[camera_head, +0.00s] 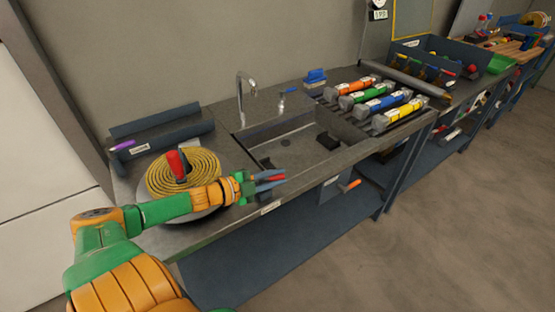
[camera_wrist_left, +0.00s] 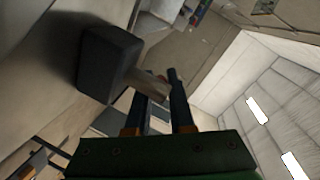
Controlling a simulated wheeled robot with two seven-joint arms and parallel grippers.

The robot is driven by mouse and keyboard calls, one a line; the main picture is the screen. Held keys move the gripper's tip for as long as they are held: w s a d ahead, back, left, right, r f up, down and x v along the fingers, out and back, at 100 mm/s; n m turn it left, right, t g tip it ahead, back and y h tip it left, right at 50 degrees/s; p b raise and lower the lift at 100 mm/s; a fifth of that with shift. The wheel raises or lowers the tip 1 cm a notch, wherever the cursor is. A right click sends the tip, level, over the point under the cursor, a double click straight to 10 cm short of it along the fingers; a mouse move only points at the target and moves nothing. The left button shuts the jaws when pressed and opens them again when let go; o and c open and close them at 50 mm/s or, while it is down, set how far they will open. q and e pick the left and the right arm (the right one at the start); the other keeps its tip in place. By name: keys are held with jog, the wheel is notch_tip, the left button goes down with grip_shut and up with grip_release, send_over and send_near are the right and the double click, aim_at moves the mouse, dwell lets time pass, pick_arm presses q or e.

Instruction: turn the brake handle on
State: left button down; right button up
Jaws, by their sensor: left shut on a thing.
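My left gripper (camera_head: 270,181) is at the front edge of the counter, just in front of the sink. In the left wrist view its two dark fingers (camera_wrist_left: 163,90) are closed around a short pale handle (camera_wrist_left: 128,79). That handle joins a dark grey block (camera_wrist_left: 103,66). In the head view a bit of red shows between the fingers; the rest is hidden by the gripper. I cannot tell from its look alone whether this is the brake handle, or which way it is turned. My right gripper is not in view.
A coiled yellow hose (camera_head: 206,161) with a red lever (camera_head: 174,164) lies behind my left forearm. The sink (camera_head: 300,150) has a tap (camera_head: 240,92). Several coloured cylinders (camera_head: 386,103) lie on a rack to the right. An orange handle (camera_head: 350,185) hangs below the counter. The floor in front is clear.

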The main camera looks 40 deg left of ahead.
pick_arm(q)
jog(key=shift+f, duration=0.1)
jog(key=c, duration=1.1)
grip_release()
